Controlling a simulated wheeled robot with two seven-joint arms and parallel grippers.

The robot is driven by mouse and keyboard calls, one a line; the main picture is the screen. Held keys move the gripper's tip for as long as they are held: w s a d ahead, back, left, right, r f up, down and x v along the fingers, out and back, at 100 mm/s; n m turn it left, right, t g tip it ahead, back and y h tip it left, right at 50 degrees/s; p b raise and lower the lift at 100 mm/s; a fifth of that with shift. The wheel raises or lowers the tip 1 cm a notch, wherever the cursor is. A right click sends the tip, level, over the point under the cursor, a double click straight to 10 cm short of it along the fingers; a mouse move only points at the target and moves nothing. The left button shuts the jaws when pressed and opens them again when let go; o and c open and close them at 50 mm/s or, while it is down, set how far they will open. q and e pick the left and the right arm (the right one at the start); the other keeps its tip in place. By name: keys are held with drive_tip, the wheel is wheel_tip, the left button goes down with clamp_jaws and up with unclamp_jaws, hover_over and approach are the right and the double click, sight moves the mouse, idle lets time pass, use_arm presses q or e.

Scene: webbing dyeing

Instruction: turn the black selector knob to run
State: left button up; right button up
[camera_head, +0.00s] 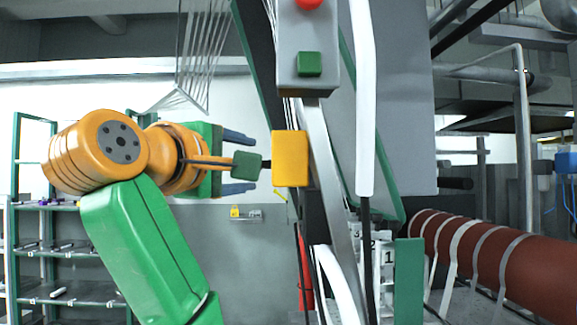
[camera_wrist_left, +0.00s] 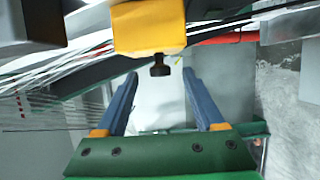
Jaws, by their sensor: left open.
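The black selector knob (camera_wrist_left: 160,67) sticks out of a yellow box (camera_wrist_left: 149,27) in the left wrist view. The yellow box (camera_head: 290,158) is also right of my left gripper in the head view, where only a small dark bit of the knob (camera_head: 266,164) shows. My left gripper (camera_head: 254,163) is open and points right at the box. In the wrist view the knob lies between the blue fingertips of my left gripper (camera_wrist_left: 160,74), with a gap on each side; no contact shows. The knob's setting and any run mark cannot be read. My right gripper is out of view.
A grey control box (camera_head: 307,80) with a red and a green button hangs above the yellow box. A white upright bar (camera_head: 362,100) and a grey panel (camera_head: 405,100) stand to the right. A large red-brown roller (camera_head: 490,262) is at lower right. Shelving (camera_head: 70,250) stands behind at left.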

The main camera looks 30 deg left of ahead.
use_arm(q)
drive_tip(key=w+p, duration=0.1)
drive_tip(key=w, duration=0.1)
drive_tip(key=w+a+p, duration=0.2)
drive_tip(key=w+p, duration=0.1)
drive_tip(key=shift+w+a+r, duration=0.1)
drive_tip(key=shift+w+r, duration=0.05)
drive_tip(key=shift+w, duration=0.15)
drive_tip(key=shift+w+d, duration=0.2)
drive_tip(key=shift+w, duration=0.05)
drive_tip(key=shift+s+a, duration=0.15)
drive_tip(key=shift+a, duration=0.05)
drive_tip(key=c, duration=0.8)
clamp_jaws()
drive_tip(key=shift+f, duration=0.2)
